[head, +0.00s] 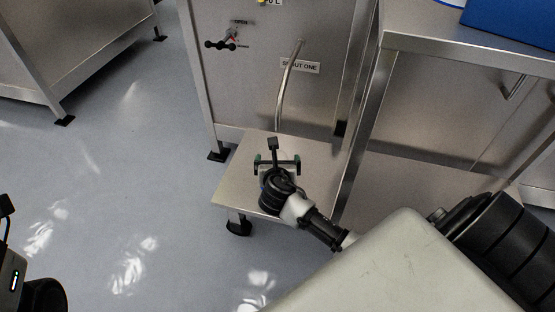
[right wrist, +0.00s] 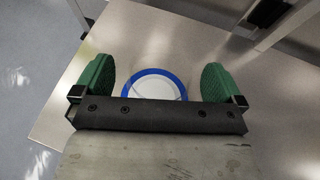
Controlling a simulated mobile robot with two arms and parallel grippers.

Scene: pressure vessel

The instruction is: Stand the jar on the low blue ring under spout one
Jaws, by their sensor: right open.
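My right gripper (head: 277,163) is open, over the low steel shelf below spout one (head: 287,85), a bent metal tube. In the right wrist view, its two green pads (right wrist: 158,80) stand wide apart. The blue ring (right wrist: 132,80) shows between and beyond the pads, on the shelf. A round white shape (right wrist: 155,87) fills the inside of the ring; I cannot tell whether this is the jar seen from above. The gripper's crossbar hides the near edge. In the head view my gripper hides the ring. A dark part of my left arm shows at the lower left edge.
The steel cabinet carries the "SPOUT ONE" label (head: 300,67) and a black-handled valve (head: 221,44) marked "OPEN". The shelf (head: 236,184) ends at the front left. A steel bench (head: 470,57) stands at the right. The floor (head: 120,200) to the left is clear.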

